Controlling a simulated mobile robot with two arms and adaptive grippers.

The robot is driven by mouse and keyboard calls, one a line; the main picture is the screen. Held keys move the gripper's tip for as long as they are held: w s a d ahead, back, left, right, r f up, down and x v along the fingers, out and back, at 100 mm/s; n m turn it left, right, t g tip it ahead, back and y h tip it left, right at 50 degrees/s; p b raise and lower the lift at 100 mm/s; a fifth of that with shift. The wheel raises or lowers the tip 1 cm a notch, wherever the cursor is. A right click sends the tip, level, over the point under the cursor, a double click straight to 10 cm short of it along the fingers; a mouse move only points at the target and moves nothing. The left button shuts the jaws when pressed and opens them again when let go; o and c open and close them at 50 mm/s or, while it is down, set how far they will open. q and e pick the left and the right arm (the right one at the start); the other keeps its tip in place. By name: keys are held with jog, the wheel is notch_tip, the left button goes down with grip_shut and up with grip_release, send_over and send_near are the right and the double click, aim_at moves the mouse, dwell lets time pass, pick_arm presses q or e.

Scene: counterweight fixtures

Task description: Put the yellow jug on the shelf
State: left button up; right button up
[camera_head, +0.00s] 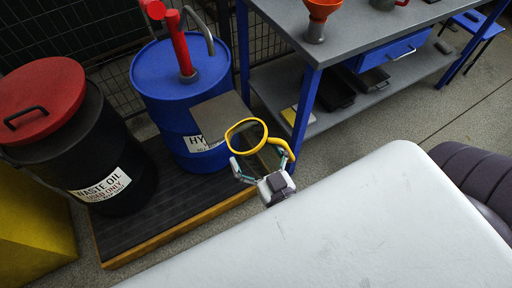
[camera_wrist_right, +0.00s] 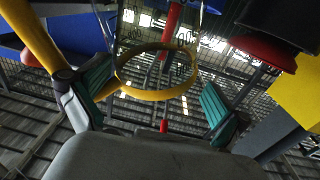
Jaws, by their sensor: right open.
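The yellow jug (camera_head: 264,143) shows as a yellow rim and handle in the middle of the head view; its body is hard to make out. In the right wrist view the jug's rim (camera_wrist_right: 150,95) lies between the two fingers, with a yellow bar at upper left that looks like its handle. My right gripper (camera_head: 262,164) is open, its fingers spread on either side of the jug; I cannot tell whether they touch it. A grey workbench has a lower shelf (camera_head: 272,84) behind the jug. My left gripper is not in view.
A blue drum (camera_head: 180,103) and a black waste oil drum (camera_head: 108,150) stand on a dark pallet (camera_head: 160,207) at left. A flat grey panel (camera_head: 213,114) is beside the jug. The bench's blue leg (camera_head: 303,110) stands close right. Dark trays (camera_head: 333,91) occupy part of the shelf.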

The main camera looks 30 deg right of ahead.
jog(key=shift+s, duration=0.3)
grip_shut()
dwell(0.5)
